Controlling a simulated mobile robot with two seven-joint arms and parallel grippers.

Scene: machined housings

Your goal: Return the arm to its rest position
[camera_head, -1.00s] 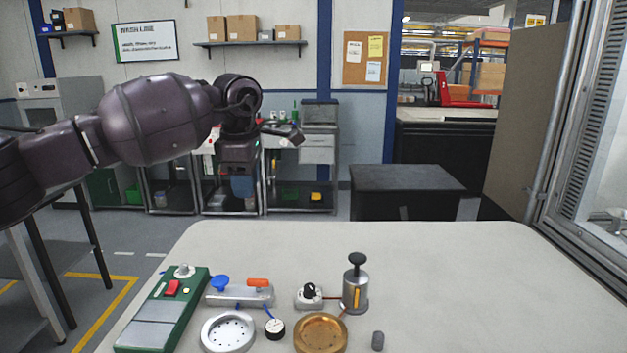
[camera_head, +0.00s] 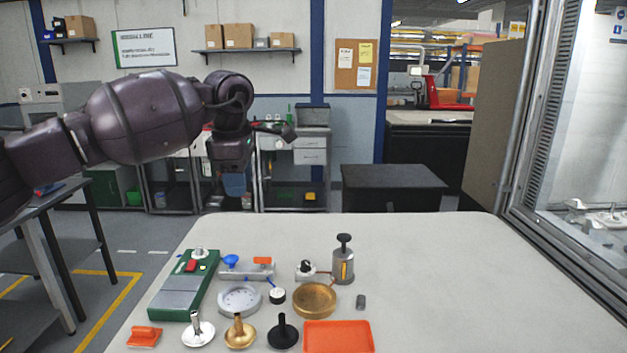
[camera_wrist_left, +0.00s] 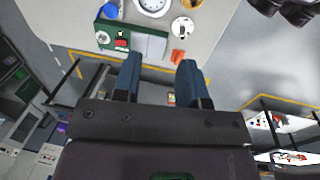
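My left arm (camera_head: 145,115) comes in from the left in the head view, raised in the air left of the table and bent downward at the wrist. My left gripper (camera_wrist_left: 160,62) shows in the wrist view with its two blue fingers apart and nothing between them. My right gripper is not seen in the head view.
The pale table (camera_head: 430,270) bears a green device (camera_head: 183,292), a silver ring (camera_head: 239,300), a brass ring (camera_head: 314,300), several stemmed parts and an orange tray (camera_head: 338,337). Its right side is clear. A dark side table (camera_head: 60,200) stands left, below my arm. A black box (camera_head: 393,188) stands behind.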

